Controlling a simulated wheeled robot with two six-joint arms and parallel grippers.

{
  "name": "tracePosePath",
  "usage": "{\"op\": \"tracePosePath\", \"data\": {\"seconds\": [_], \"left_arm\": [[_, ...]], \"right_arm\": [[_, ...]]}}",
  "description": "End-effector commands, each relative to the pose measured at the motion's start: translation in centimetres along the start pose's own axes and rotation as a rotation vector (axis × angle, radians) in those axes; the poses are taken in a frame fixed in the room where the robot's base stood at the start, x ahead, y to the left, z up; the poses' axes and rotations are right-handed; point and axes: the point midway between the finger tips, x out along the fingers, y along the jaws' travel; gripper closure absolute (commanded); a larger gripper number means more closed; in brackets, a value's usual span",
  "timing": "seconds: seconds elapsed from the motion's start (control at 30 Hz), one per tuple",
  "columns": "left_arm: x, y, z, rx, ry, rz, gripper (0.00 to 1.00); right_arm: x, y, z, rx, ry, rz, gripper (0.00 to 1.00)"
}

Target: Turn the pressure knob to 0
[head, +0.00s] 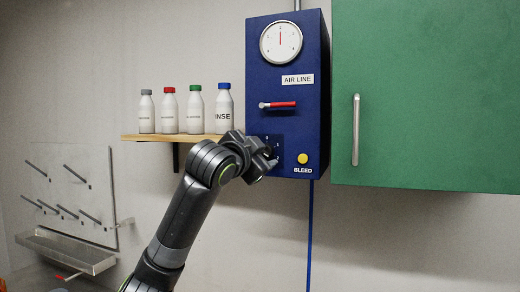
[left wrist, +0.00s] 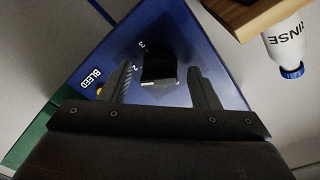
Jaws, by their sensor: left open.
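The blue air line box (head: 285,80) hangs on the wall, with a dark numbered dial plate low on its front. My left gripper (head: 272,152) is at that plate and hides most of it and the knob in the head view. In the left wrist view the black pressure knob (left wrist: 158,66) sits between the two fingers of my open left gripper (left wrist: 160,72), with a gap on each side. The numbers 2 and 3 show beside the knob; its setting cannot be read. My right gripper is not in view.
A yellow bleed button (head: 303,158) is right of the dial plate. A red-handled lever (head: 280,105) and a white gauge (head: 281,42) are above. A wooden shelf (head: 150,138) with several bottles is to the left, close to my arm. A green cabinet (head: 430,90) is at right.

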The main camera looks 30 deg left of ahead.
Motion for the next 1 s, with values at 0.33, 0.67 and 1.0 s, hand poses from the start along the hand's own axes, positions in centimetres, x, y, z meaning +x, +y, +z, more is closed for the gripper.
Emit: {"op": "tracePosePath", "data": {"seconds": [0.33, 0.67, 1.0], "left_arm": [[0.0, 0.0, 0.0, 0.000, 0.000, 0.000, 0.64], [-0.1, 0.0, 0.0, -0.007, 0.001, -0.001, 0.87], [-0.1, 0.1, 0.1, -0.139, 0.011, -0.011, 0.87]], "right_arm": [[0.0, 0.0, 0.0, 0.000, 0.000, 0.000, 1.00], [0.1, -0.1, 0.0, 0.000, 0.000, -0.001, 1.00], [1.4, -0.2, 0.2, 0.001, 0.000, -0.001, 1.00]]}}
